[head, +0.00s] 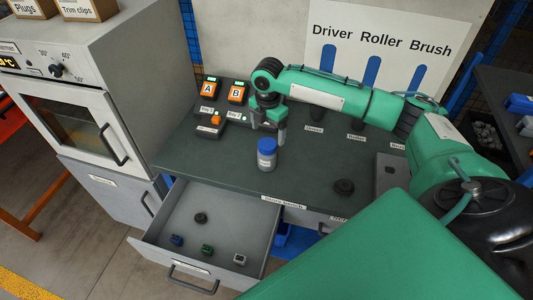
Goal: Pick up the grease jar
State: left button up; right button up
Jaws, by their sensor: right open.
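A small jar (266,160) with a blue lid and pale grey body stands upright on the dark bench top (225,160), near its front edge. I take it for the grease jar; its label is too small to read. My right gripper (271,138) is open and empty, pointing down just behind and above the jar's lid. One finger shows to the right of the lid; I cannot tell whether it touches the jar. My left gripper is out of view.
An open drawer (150,238) below the bench holds several small parts. Switch boxes A and B (222,92) stand at the back left. An oven (80,120) stands left; a tool board (390,40) is behind.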

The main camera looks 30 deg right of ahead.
aim_at(267, 143)
jog(key=f, duration=0.3)
jog(key=shift+w, duration=0.2)
jog(key=shift+f+p, duration=0.7)
jog(key=shift+f, duration=0.05)
notch_tip(267, 143, down, 4)
jog(key=shift+r+p, duration=0.2)
jog(key=shift+p, duration=0.6)
jog(key=shift+f, duration=0.45)
jog(key=c, duration=1.1)
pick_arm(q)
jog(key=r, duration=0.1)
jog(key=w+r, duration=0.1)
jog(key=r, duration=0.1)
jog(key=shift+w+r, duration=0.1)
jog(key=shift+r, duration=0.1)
pick_arm(e)
jog(key=shift+c, duration=0.8)
